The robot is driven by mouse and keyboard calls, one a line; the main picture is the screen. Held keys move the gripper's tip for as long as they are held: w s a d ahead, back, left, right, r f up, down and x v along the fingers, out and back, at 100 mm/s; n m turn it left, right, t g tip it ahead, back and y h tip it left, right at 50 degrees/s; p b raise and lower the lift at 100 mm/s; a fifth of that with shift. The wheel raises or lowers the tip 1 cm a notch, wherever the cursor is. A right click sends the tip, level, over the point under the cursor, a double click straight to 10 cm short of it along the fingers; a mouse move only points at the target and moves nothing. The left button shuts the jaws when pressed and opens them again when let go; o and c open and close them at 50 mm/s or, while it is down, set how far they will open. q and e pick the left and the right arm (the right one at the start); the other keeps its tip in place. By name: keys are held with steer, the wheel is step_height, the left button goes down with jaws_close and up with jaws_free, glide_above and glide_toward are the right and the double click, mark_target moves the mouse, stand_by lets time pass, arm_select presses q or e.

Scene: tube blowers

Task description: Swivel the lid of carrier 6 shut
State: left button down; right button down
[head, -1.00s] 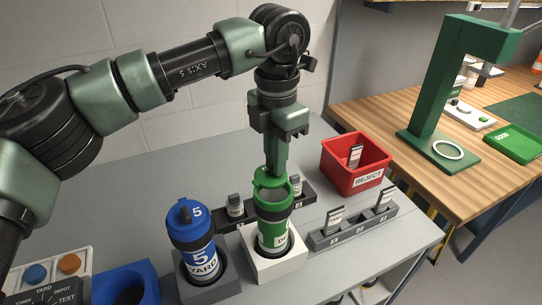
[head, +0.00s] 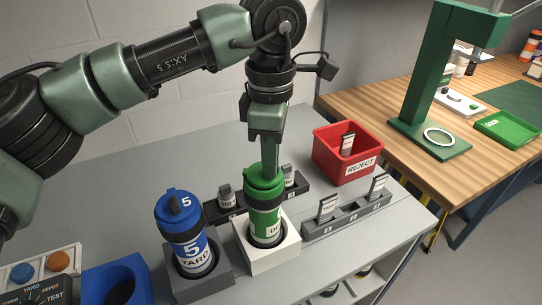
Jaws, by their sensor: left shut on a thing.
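The green carrier (head: 268,222) stands upright in a white square holder (head: 268,260); only part of its "D…" label shows, and I cannot read a number on it. Its green lid (head: 262,184) sits over the top of the body, with no opening showing. My left gripper (head: 269,168) points straight down and is shut on the lid at its top; the fingers hide the part they grip. My right gripper is not in view.
A blue carrier (head: 190,250) marked 5 stands close on the left in a grey holder (head: 205,287). A dark rack is behind, and a grey rack (head: 345,224) with cards is at right. A red reject bin (head: 340,160) stands at the back right. A control box (head: 40,275) is front left.

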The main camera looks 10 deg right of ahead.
arm_select(q)
steer(key=shift+s+m, duration=0.2)
steer(key=shift+m, duration=0.2)
steer(key=c, duration=1.4)
jaws_free()
steer(key=shift+r, duration=0.1)
step_height(320, 180, up, 8)
steer(key=shift+f+b, duration=0.15)
steer(key=shift+b, duration=0.25)
